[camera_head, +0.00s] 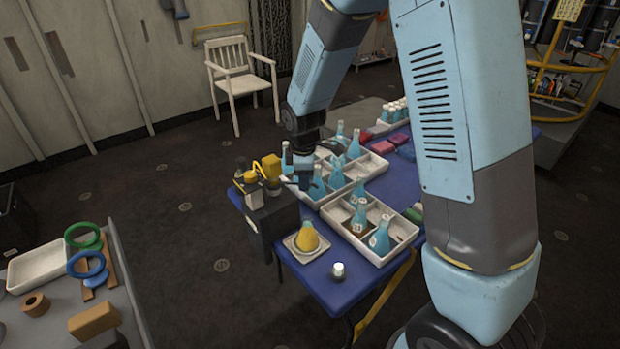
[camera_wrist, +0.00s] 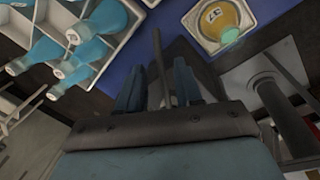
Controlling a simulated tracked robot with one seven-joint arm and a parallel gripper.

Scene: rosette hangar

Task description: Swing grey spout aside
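The machine with a yellow head (camera_head: 268,168) stands on a dark block at the table's left corner. The grey spout shows as a thin grey bar (camera_wrist: 159,66) in the wrist view, rising between the fingers. In the head view it is too small to make out clearly beside my gripper. My gripper (camera_head: 304,182) points down just right of the machine. In the wrist view my gripper (camera_wrist: 158,88) has its two blue fingers apart, one on each side of the bar, with narrow gaps. I cannot tell whether either finger touches it.
White divided trays (camera_head: 347,237) with blue flasks stand close to the right of my gripper. A grey side table (camera_head: 150,300) holds rings and blocks.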

